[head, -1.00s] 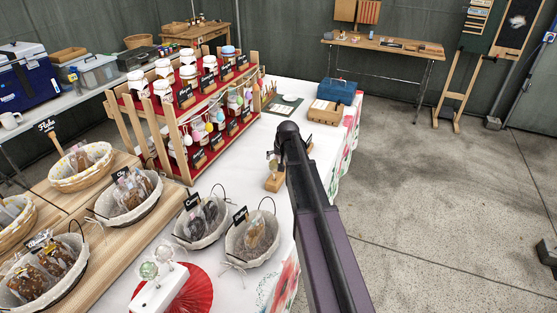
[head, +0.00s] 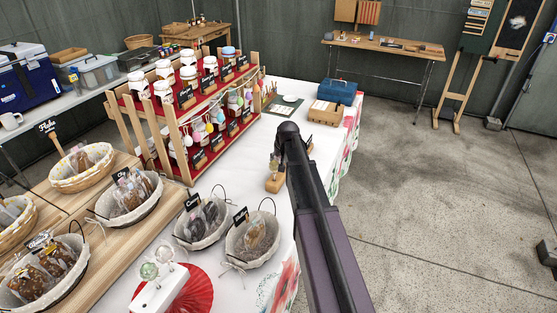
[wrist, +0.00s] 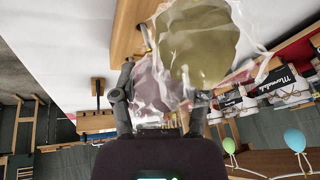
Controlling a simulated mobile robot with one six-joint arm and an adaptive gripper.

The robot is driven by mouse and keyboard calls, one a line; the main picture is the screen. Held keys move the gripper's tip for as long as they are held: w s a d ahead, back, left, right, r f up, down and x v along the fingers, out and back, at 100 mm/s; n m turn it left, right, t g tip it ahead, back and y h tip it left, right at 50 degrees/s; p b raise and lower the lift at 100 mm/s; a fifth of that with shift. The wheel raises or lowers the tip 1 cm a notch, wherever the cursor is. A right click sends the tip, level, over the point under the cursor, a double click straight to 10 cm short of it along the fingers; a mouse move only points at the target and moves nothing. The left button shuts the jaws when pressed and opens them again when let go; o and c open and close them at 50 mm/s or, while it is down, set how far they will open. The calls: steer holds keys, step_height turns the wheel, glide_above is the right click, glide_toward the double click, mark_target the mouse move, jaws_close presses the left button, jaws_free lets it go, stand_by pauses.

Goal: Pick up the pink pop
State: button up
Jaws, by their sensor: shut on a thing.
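The pink pop (wrist: 155,85) is in a clear wrapper between the two fingers of my gripper (wrist: 160,102) in the wrist view. The fingers are shut on it. A yellow-green pop (wrist: 203,45) in a clear wrapper is right beside it and covers part of it. A small wooden block (wrist: 125,35) is behind the pops. In the head view, the wooden block (head: 275,184) stands on the white table with a yellowish pop (head: 274,165) upright on it. My arm hides the gripper's fingertips and the pink pop there.
Lined baskets of wrapped baked goods (head: 203,238) stand at the front left. A tiered jar rack (head: 192,120) is behind them. A wooden box (head: 325,112) and a blue case (head: 337,91) sit farther back. Two round pops on a white stand (head: 160,292) are in front.

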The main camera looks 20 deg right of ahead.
steer(key=shift+r+p, duration=4.85)
steer(key=shift+r, duration=0.1)
